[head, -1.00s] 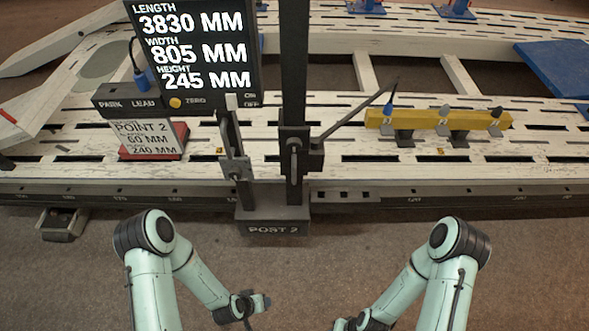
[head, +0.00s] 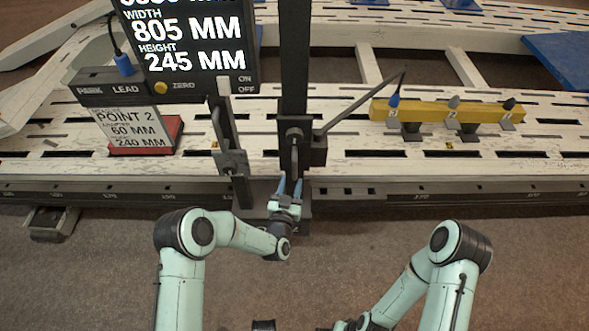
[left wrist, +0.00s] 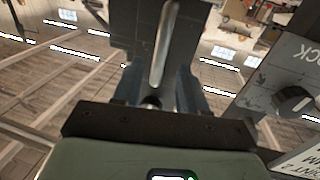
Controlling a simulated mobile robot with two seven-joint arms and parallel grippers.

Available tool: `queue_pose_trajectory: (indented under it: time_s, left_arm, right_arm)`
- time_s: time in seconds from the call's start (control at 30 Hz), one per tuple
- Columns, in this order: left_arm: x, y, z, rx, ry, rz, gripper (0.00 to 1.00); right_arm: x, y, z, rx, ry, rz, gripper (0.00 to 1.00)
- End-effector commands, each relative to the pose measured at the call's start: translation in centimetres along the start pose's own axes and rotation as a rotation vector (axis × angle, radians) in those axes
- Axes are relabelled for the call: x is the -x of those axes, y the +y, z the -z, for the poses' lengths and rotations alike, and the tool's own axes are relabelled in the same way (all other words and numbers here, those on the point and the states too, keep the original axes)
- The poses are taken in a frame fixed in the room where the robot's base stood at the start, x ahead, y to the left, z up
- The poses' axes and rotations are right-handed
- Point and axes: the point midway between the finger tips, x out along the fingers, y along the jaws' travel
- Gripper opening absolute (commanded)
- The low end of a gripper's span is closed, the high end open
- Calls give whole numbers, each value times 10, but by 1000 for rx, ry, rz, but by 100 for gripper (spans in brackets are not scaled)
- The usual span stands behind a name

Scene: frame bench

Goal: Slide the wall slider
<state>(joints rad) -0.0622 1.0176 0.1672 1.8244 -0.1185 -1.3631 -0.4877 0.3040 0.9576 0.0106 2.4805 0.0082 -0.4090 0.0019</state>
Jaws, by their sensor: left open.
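A black carriage (head: 303,148) sits on the upright post (head: 294,60), with a vertical bar handle (head: 294,158) on its front. I cannot tell for sure which part is the wall slider. My left gripper (head: 289,186) is open in front of the post's foot, fingers pointing up, just below the handle. In the left wrist view, a pale upright bar (left wrist: 165,45) on a dark plate shows beyond and between the blue fingers; I see no grip on it. My right arm ends at the bottom edge, its gripper largely cut off.
Left of the post stand a smaller upright (head: 228,155) and a display (head: 190,45) with an ON/OFF switch. A thin arm reaches right from the carriage toward a yellow bar (head: 440,112) on the white slotted bench (head: 540,165).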

Motion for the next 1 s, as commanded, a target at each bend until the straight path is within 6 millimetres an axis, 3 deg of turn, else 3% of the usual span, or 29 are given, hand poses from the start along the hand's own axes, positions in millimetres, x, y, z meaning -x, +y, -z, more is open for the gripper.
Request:
queue_pose_trajectory:
  time_s: [0.1, 0.3, 0.5, 0.77, 0.87, 0.9, 1.0]
  left_arm:
    - [-24, 0, 0, 1, 1, 1, 42]
    - [-52, 0, -1, 1, 0, 0, 42]
    - [-63, 0, 0, 1, -1, 0, 42]
    - [-64, 0, -1, 1, -3, -1, 42]
    - [-64, 0, -1, 1, -2, -1, 16]
    - [-64, 0, -1, 1, -2, -1, 3]
    - [-64, 0, -1, 1, -2, 0, 0]
  right_arm:
    - [-1, 0, 0, 0, 0, 0, 41]
    - [-2, 0, 1, 0, 2, 0, 41]
    - [-2, 0, 1, 0, 3, 1, 41]
    - [-2, 0, 1, 0, 3, 1, 41]
    - [-2, 0, 1, 0, 3, 1, 41]
    - [-2, 0, 1, 0, 3, 1, 41]
    - [-2, 0, 1, 0, 3, 1, 41]
